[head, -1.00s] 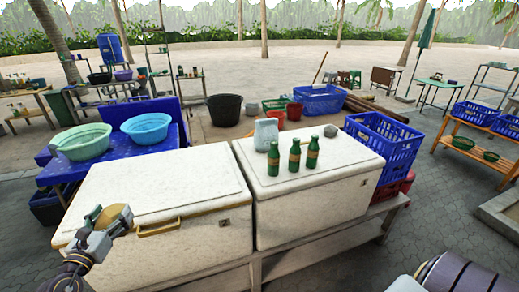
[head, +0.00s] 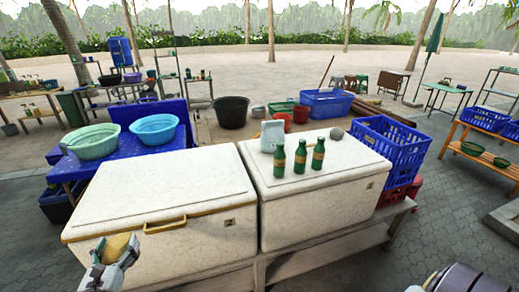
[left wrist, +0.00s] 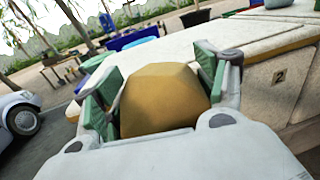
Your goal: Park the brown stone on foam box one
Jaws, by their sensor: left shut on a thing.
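My left gripper (head: 112,254) is shut on the brown stone (head: 120,243), in front of the left foam box (head: 165,190) near its front-left corner. The left wrist view shows the faceted stone (left wrist: 163,98) between the green finger pads, held clear of any surface. The lid is empty. The right foam box (head: 345,175) carries three green bottles (head: 299,157), a pale block (head: 272,136) and a grey stone (head: 334,133). A front label in the left wrist view seems to read 2; the head view labels are too small to read.
Both boxes stand on a low rack (head: 330,250). A blue table (head: 150,155) with two basins is at the back left. Blue crates (head: 382,150) stand to the right. Paving in front of the rack is open.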

